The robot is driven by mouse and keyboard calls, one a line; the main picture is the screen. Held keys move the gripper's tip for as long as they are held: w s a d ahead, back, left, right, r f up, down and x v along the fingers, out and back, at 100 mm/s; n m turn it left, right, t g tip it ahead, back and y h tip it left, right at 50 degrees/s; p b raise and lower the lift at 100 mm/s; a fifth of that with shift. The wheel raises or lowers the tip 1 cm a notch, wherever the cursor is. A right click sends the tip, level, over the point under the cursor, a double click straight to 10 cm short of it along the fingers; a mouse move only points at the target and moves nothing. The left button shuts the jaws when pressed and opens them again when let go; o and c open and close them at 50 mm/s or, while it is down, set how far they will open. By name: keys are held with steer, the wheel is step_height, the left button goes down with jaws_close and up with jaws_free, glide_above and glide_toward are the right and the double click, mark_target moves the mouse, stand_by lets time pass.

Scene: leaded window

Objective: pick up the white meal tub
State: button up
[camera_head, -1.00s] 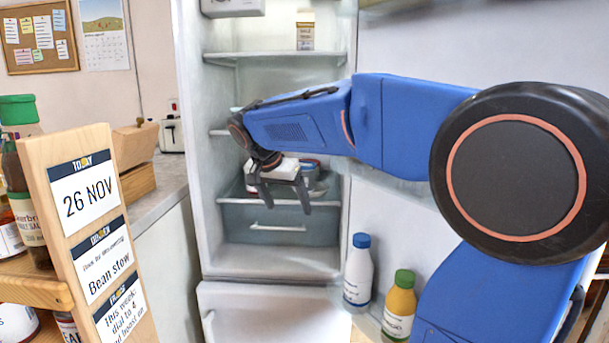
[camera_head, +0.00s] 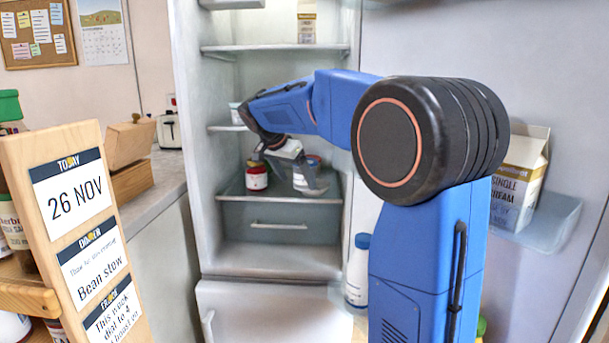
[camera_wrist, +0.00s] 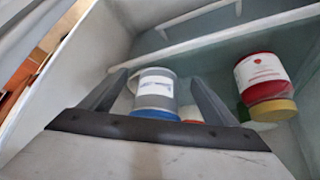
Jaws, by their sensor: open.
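A whitish tub (camera_head: 300,180) with a blue lid stands on the lower fridge shelf, partly covered by my gripper in the head view. Its label is too small to read, so I cannot be sure it is the meal tub. In the wrist view the tub (camera_wrist: 154,92) appears between the two fingers of my gripper (camera_wrist: 158,78), with the blue lid towards the palm. The fingers are apart, and I see no clear contact with the tub. In the head view my gripper (camera_head: 297,172) is inside the fridge at that shelf.
A red jar (camera_head: 257,177) with a white label stands left of the tub; it also shows in the wrist view (camera_wrist: 262,80). The fridge side walls are close. A carton (camera_head: 522,180) and a blue-capped bottle (camera_head: 357,272) are in the door. A small white container (camera_head: 236,114) sits one shelf higher.

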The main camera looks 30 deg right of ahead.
steer(key=d, duration=0.1)
steer(key=w+d, duration=0.1)
steer(key=d, duration=0.1)
steer(key=w+d, duration=0.1)
steer(key=d, duration=0.1)
steer(key=shift+d+f, duration=0.15)
steer(key=shift+f, duration=0.35)
steer(key=c, duration=1.5)
steer(key=shift+o, duration=0.2)
steer(key=shift+a+r, duration=0.1)
steer(key=shift+a, duration=0.15)
steer(key=s+a, duration=0.3)
steer(key=a, duration=0.5)
steer(key=s+a, duration=0.3)
steer(key=a, duration=0.5)
steer(key=shift+s, duration=0.35)
